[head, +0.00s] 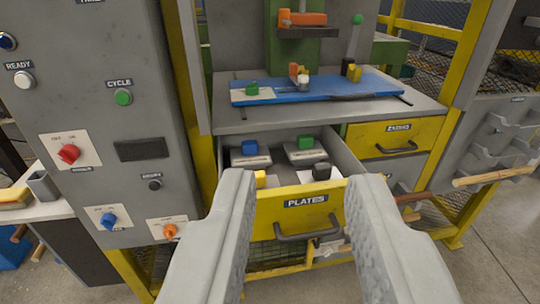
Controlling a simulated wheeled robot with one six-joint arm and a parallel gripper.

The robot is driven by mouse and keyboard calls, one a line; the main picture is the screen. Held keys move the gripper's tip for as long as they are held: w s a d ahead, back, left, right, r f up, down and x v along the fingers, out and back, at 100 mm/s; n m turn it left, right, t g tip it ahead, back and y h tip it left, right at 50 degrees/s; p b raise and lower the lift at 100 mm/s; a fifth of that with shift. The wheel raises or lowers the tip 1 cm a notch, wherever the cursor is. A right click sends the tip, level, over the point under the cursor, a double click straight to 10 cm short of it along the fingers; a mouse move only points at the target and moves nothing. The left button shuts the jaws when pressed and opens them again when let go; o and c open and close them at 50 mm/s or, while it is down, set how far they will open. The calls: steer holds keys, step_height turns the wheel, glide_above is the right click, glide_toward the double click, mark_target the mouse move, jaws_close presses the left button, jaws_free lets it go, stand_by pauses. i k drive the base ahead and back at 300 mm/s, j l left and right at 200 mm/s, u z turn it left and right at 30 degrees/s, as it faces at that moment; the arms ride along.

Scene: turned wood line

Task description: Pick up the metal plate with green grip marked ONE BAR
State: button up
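The open drawer marked PLATES (306,200) holds several metal plates with coloured grips. A plate with a green grip (306,144) lies at its back right. Its marking is too small to read. Another plate with a small green grip (253,91) is on the left of the blue bed above; I cannot read any marking on it. My gripper (303,182) is open and empty, its fingers wide apart in front of the drawer. The green-gripped drawer plate shows between and beyond the fingertips, not touched by them.
The drawer also holds plates with blue (250,147), yellow (260,179) and black (321,171) grips. The blue machine bed (330,88) sits above. A control panel (95,120) stands left, a shut yellow drawer (396,137) right. A wooden bar (490,176) sticks out at right.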

mark_target(306, 151)
steer(key=i+l+u, duration=0.1)
steer(key=u, duration=0.3)
steer(key=l+u, duration=0.25)
steer(key=u, duration=0.2)
steer(key=l+u, duration=0.2)
steer(key=u, duration=0.2)
steer(key=l+u, duration=0.25)
steer(key=u, duration=0.15)
steer(key=l+u, duration=0.2)
steer(key=u, duration=0.2)
steer(key=k+l+u, duration=0.2)
steer(key=l, duration=0.3)
steer(key=k+l+u, duration=0.15)
steer(key=l, duration=0.35)
steer(key=k+l+u, duration=0.2)
steer(key=l, duration=0.25)
steer(key=k+l+u, duration=0.4)
steer(key=k+l, duration=0.15)
steer(key=l, duration=0.25)
steer(key=k+l, duration=0.15)
steer(key=l, duration=0.2)
steer(key=k+l, duration=0.15)
steer(key=l, duration=0.2)
steer(key=k+l, duration=0.15)
steer(key=l, duration=0.2)
steer(key=k+l, duration=0.2)
steer(key=l, duration=0.15)
